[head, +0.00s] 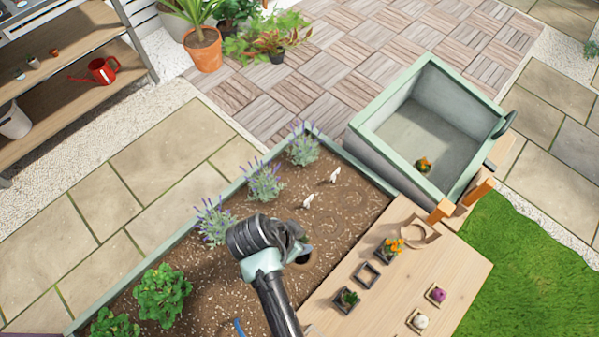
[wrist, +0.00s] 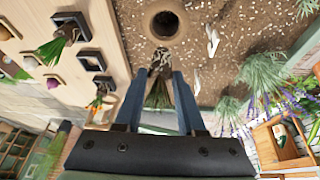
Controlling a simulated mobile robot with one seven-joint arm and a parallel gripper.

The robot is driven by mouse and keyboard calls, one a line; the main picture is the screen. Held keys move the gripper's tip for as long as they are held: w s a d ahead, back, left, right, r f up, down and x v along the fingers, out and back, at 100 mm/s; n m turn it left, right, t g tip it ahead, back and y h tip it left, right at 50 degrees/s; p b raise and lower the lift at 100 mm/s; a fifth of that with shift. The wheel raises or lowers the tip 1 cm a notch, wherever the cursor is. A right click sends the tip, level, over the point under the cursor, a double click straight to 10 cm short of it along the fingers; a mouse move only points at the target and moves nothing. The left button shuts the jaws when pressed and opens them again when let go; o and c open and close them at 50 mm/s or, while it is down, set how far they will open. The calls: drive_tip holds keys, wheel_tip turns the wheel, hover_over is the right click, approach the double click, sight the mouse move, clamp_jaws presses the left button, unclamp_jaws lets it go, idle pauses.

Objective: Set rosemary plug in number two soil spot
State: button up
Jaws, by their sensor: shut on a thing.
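My gripper (wrist: 160,80) is shut on a small plug with a dark, speckled root ball and thin green leaves, which looks like the rosemary plug (wrist: 160,65). The root ball points toward a round dark hole (wrist: 166,22) in the soil, with a gap between them in the wrist view. In the head view my gripper (head: 296,245) is over the planter bed beside the hole (head: 303,258) and hides the plug. Two white markers (head: 335,174) (head: 307,200) stand in the soil (head: 345,225); I cannot read any number on them.
Lavender (head: 265,180) and leafy green plants (head: 163,291) line the bed's left side. A wooden table (head: 460,265) on the right holds an empty square pot (head: 366,275), a green plant pot (head: 345,300) and an orange-flowered pot (head: 390,248). A green-rimmed basin (head: 375,155) stands behind.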

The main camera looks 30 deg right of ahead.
drive_tip(key=shift+w+a+f, duration=0.1)
drive_tip(key=shift+a+f, duration=0.05)
drive_tip(key=shift+f, duration=0.15)
wheel_tip(320, 180, down, 5)
drive_tip(key=b, duration=0.5)
drive_tip(key=shift+f+b, duration=0.15)
drive_tip(key=shift+b, duration=0.25)
drive_tip(key=shift+f+b, duration=0.5)
drive_tip(key=shift+f, duration=0.4)
drive_tip(key=shift+f+b, duration=0.85)
drive_tip(key=shift+f, duration=0.35)
drive_tip(key=o, duration=0.8)
drive_tip(key=shift+o, duration=0.2)
drive_tip(key=o, duration=0.4)
